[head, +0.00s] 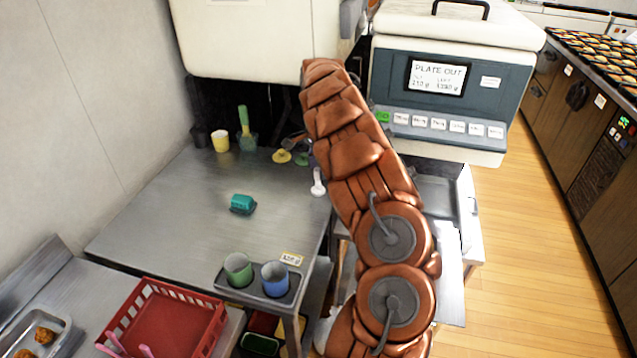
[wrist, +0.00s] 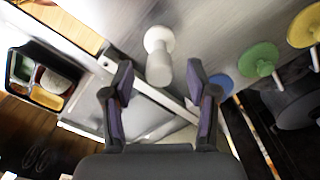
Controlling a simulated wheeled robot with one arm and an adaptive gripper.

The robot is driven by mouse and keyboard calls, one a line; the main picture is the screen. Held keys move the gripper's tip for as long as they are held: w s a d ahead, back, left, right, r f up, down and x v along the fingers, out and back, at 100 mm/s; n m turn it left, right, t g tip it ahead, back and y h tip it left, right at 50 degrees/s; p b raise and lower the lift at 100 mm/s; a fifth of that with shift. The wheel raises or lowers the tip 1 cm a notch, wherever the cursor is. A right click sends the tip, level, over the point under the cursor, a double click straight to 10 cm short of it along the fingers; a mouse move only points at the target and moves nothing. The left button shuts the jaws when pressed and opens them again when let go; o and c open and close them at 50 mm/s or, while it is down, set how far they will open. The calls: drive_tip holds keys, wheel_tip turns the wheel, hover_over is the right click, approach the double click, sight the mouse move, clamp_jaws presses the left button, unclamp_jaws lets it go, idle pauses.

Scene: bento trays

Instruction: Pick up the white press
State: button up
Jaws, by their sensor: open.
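The white press (head: 318,185) stands near the right edge of the steel table, just left of my arm in the head view. In the wrist view the white press (wrist: 158,62) shows its handle and round end ahead of and between the fingers. My gripper (wrist: 160,82) is open and empty, one finger on each side of the press's line. The fingers do not visibly grip it.
A yellow press (head: 281,156) and a green press (wrist: 258,60) stand close by; a blue disc (wrist: 222,84) is near the right finger. A teal block (head: 242,204) and cups in a holder (head: 250,291) are on the table. A bento tray (wrist: 72,66) lies left in the wrist view.

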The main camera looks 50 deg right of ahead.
drive_tip(key=shift+f, duration=0.95)
clamp_jaws()
